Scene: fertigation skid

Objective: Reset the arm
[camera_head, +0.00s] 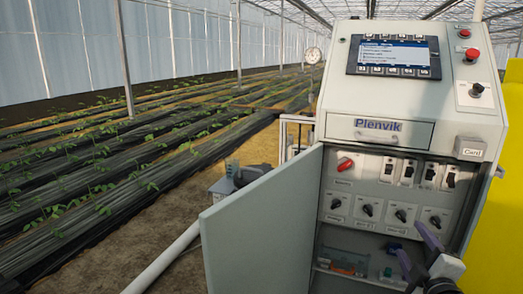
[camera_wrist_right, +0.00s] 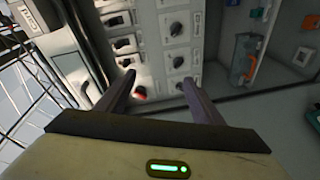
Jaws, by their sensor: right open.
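My right gripper (camera_head: 412,238) is at the lower right of the head view, in front of the open control cabinet (camera_head: 328,200). In the right wrist view its two fingers (camera_wrist_right: 159,78) stand apart with nothing held between them. Beyond the fingers is the switch panel (camera_wrist_right: 155,50) with rows of breakers and black rotary knobs. A red handle (camera_head: 345,165) is at the panel's upper left in the head view; a red part (camera_wrist_right: 139,93) shows beside one finger in the wrist view. My left gripper is not in view.
The cabinet door (camera_head: 262,230) stands open to the left. A lower compartment holds small orange and blue parts (camera_head: 345,262). Above are a screen (camera_head: 393,55) and a red button (camera_head: 472,54). A yellow surface (camera_head: 500,225) is at the right; plant rows (camera_head: 90,180) lie left.

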